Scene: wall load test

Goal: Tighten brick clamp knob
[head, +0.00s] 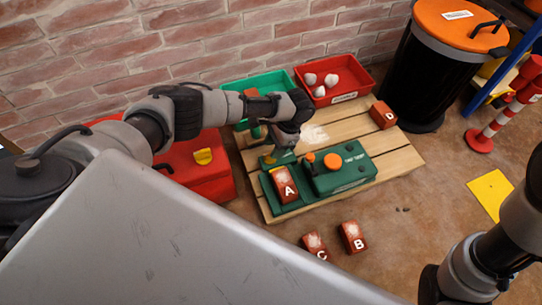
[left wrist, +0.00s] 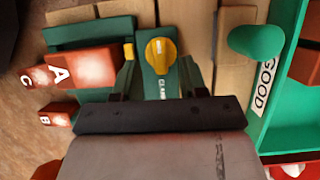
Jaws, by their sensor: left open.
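The yellow clamp knob (left wrist: 160,52) sits on a green plate with lettering partly reading "CLAM" in the left wrist view. My left gripper (left wrist: 158,75) is open, with one finger on each side of the knob's near end; I cannot tell whether they touch it. In the head view, my left gripper (head: 281,148) hangs over the clamp end of the green test rig (head: 342,175) and hides much of the knob. Brick A (head: 286,184) lies on the rig beside the clamp, and also shows in the left wrist view (left wrist: 85,70). My right gripper is out of view.
The rig stands on a wooden pallet (head: 400,158). Brick D (head: 383,115) is on the pallet; bricks B (head: 352,237) and C (head: 314,245) are on the floor. A green bin (left wrist: 262,125) labelled GOOD, a red bin (head: 345,72) and a black barrel (head: 425,75) stand behind.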

